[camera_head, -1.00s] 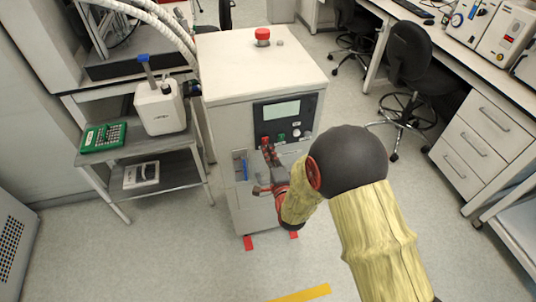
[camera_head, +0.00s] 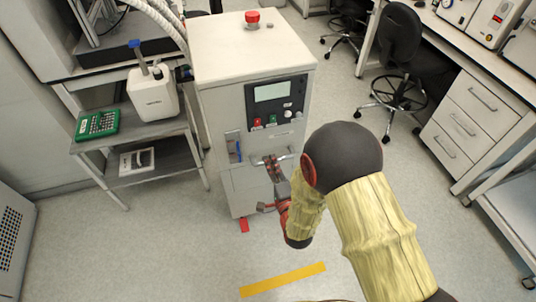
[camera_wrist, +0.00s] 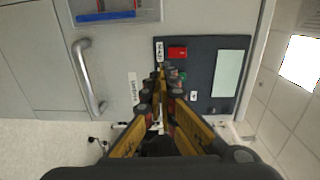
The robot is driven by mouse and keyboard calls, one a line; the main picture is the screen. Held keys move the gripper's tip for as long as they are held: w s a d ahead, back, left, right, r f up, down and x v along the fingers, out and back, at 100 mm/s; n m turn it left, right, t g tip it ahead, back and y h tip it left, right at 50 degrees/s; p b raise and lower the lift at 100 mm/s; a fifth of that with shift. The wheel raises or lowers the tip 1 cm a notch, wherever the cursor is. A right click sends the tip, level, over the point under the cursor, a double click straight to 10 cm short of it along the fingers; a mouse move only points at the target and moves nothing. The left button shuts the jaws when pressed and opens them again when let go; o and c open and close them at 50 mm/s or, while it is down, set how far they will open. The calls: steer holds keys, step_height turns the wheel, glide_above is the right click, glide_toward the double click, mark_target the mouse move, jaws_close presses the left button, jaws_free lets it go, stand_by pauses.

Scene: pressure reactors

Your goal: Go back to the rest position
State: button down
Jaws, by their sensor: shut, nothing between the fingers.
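My gripper (camera_head: 270,163) is shut and empty in front of the white reactor cabinet (camera_head: 225,110). In the head view its fingertips overlap the area of the cabinet's handle (camera_head: 287,157); whether they touch cannot be told there. A red button (camera_wrist: 177,53) shows just right of the fingertips.
A shelf (camera_head: 165,157) with a white container (camera_head: 153,95) and a green rack (camera_head: 98,124) stands left of the cabinet. A black chair (camera_head: 398,50) and drawers (camera_head: 470,125) are at right. Floor with a yellow strip (camera_head: 283,280) is open in front.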

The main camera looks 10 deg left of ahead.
stand_by(0.6)
steer(key=s+d+f+n+g+h, duration=0.1)
steer(key=s+f+n+g+h, duration=0.15)
steer(key=f, duration=0.45)
steer(key=s+d+f+n+g+h, duration=0.1)
steer(key=s+d+f+n+g, duration=0.15)
steer(key=f, duration=0.35)
steer(key=s+d+n+g+h, duration=0.3)
steer(key=s+d+n+g, duration=0.2)
steer(key=n, duration=0.1)
steer(key=s+d+r, duration=0.4)
steer(key=d+r, duration=0.4)
steer(key=r, duration=0.4)
steer(key=s+d+r+h, duration=0.1)
steer(key=s+d+r, duration=0.4)
steer(key=d+r, duration=0.3)
steer(key=s+d+r+h, duration=0.1)
steer(key=s+d+r, duration=0.4)
steer(key=r, duration=1.2)
steer(key=d, duration=0.3)
steer(key=shift+s+d+n+t, duration=0.15)
steer(key=shift+n+t, duration=0.15)
steer(key=shift+n, duration=0.1)
